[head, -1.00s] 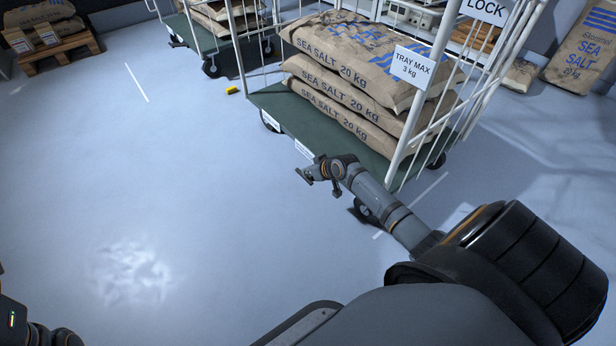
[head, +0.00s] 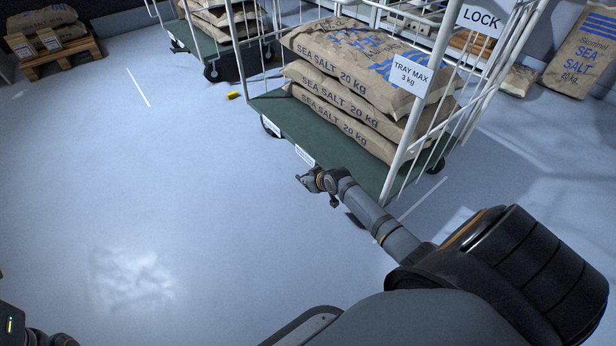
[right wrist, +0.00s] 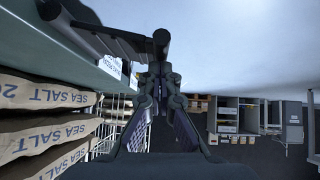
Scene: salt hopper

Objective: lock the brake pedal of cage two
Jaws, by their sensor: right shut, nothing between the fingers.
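The near roll cage (head: 283,112) has white bars and a green deck carrying stacked sea salt sacks (head: 345,85). White labels (head: 305,156) sit on its deck edge; I cannot read a cage number. My right gripper (head: 305,181) is shut and empty, low beside that edge. In the right wrist view the closed fingers (right wrist: 160,76) point at a dark bar with a crosspiece (right wrist: 118,36), which looks like a pedal by the deck edge. I cannot tell whether they touch, or whether it is pressed. Only part of my left arm shows at the lower left; its gripper is out of view.
Another loaded cage (head: 208,42) stands behind. A small yellow item (head: 233,95) lies on the floor near it. A pallet with sacks (head: 60,57) is at the far left. A LOCK sign (head: 480,20) and a TRAY MAX sign (head: 411,76) hang at the cage. The left floor is clear.

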